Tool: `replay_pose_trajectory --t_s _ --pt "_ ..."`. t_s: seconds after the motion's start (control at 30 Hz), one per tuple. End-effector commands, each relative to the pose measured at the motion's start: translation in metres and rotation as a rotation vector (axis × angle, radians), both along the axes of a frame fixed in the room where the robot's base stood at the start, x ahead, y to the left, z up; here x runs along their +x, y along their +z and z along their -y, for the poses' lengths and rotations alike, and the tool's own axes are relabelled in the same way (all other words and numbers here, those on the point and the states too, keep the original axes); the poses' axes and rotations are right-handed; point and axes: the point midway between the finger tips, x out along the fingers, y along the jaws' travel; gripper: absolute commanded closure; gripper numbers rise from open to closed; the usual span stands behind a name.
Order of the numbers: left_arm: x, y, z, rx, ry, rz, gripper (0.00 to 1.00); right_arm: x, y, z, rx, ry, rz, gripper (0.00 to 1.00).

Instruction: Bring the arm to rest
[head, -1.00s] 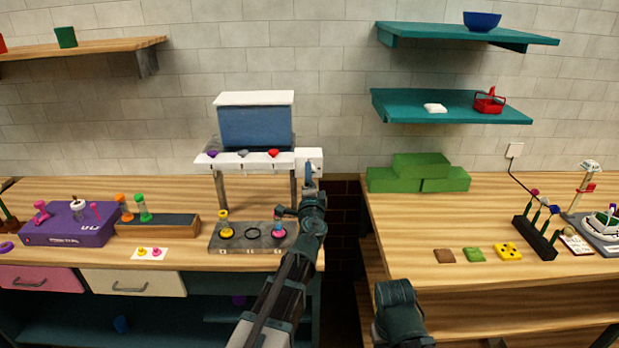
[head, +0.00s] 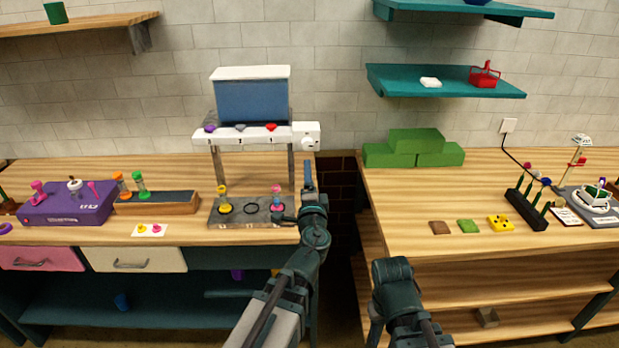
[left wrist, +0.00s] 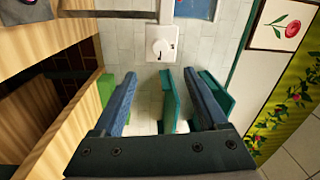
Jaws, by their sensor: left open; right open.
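My left gripper (head: 308,176) reaches forward at the front of the gap between the two benches, just below the white knob box (head: 306,136) in the picture. It is open and empty; its two blue fingers (left wrist: 160,105) stand apart in the left wrist view, with only wall and shelves between them. The knob box also shows there (left wrist: 161,44), beyond the fingers. My right gripper (head: 392,274) is low in the near foreground, at the front of the right bench. It is open; its fingertips are hard to make out.
The left bench holds a dispenser with a blue hopper (head: 252,102), a grey tray (head: 235,221) and a purple box (head: 68,206). Green blocks (head: 415,150) and a dark flower rack (head: 526,208) stand on the right bench. Teal shelves (head: 445,82) hang above. The right bench's front middle is bare.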

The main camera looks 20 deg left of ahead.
Motion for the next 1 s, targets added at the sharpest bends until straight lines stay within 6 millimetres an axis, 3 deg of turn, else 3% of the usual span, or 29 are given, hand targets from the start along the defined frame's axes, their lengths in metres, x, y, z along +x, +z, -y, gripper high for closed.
replay_pose_trajectory --t_s 0.27,0.37,0.53,0.7,0.8,1.0 --pt "-0.008 -0.010 -0.009 -0.109 0.075 -0.012 0.24 0.000 0.000 0.000 0.000 0.000 0.000 0.50" --pt "-0.021 -0.034 -0.019 -0.262 0.190 -0.059 0.24 0.000 0.000 0.000 0.000 0.000 0.000 0.50" --pt "-0.063 -0.106 -0.017 -0.553 0.410 -0.267 0.24 0.000 0.000 0.000 0.000 0.000 0.000 0.50" --pt "-0.125 -0.180 0.024 -0.786 0.580 -0.600 0.24 0.000 0.000 0.000 0.000 0.000 0.000 0.50" --pt "-0.165 -0.209 0.058 -0.877 0.640 -0.814 0.24 0.000 0.000 0.000 0.000 0.000 0.000 0.50" --pt "-0.227 -0.232 0.111 -0.964 0.681 -1.144 0.24 0.000 0.000 0.000 0.000 0.000 0.000 0.50"
